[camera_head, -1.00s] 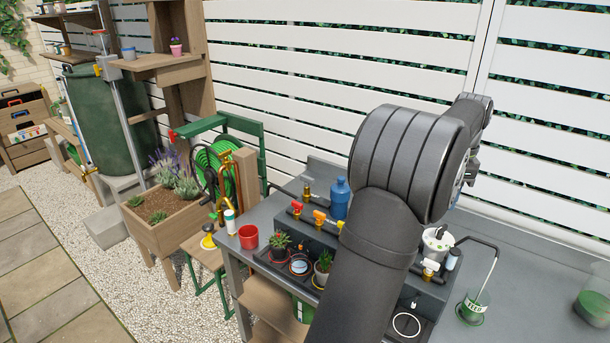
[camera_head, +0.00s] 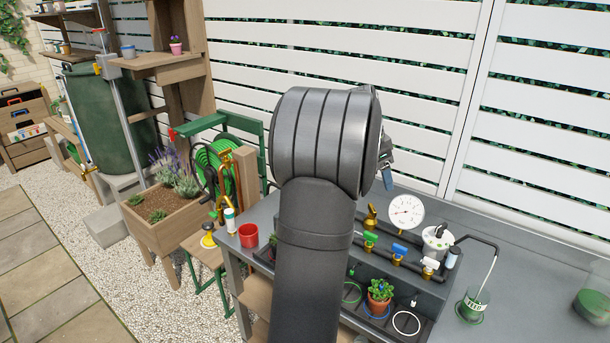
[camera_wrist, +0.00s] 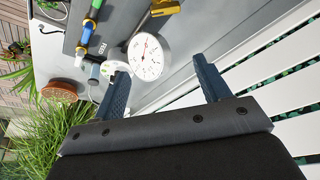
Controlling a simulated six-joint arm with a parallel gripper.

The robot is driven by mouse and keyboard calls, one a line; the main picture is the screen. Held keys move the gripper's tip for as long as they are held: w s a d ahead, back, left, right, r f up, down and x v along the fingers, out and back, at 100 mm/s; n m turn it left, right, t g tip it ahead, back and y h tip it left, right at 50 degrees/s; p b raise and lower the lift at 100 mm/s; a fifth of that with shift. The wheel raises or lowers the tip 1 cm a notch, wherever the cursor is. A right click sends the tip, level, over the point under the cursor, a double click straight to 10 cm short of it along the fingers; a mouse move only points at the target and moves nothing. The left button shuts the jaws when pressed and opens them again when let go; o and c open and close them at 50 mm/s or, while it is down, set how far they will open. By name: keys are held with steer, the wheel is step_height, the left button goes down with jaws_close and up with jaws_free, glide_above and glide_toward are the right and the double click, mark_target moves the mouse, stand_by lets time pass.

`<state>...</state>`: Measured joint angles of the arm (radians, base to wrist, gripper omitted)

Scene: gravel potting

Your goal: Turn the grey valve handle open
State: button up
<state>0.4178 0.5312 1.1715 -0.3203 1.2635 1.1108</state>
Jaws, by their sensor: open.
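In the head view, a row of valves runs along the dark raised box. They have a green handle (camera_head: 370,237), a blue handle (camera_head: 399,249) and a pale handle (camera_head: 430,262), white or light grey, at the right end. No other grey handle is clear to me; my arm hides the left part of the row. My gripper (camera_head: 387,175) is raised above and behind the box, apart from the valves. In the wrist view my gripper (camera_wrist: 160,67) is open and empty, its two fingers wide apart. The green (camera_wrist: 97,4) and blue (camera_wrist: 86,32) handles lie beyond and left of it.
A white round gauge (camera_head: 406,212) stands behind the valves and shows between the fingers in the wrist view (camera_wrist: 146,57). The right bench top (camera_head: 525,265) is mostly bare.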

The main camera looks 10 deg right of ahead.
steer(key=w+a+r+n+t+h, duration=0.1)
steer(key=w+a+n+t, duration=0.3)
steer(key=a, duration=0.9)
steer(key=w+a+r+n+t+h, duration=0.15)
steer(key=w+a+n, duration=0.35)
steer(key=a, duration=0.8)
steer(key=shift+m+t, duration=0.25)
steer(key=shift+m, duration=0.35)
steer(key=x, duration=1.7)
steer(key=shift+w+d+f, duration=0.15)
steer(key=shift+w+d, duration=0.05)
steer(key=shift+c, duration=0.4)
steer(key=c, duration=0.9)
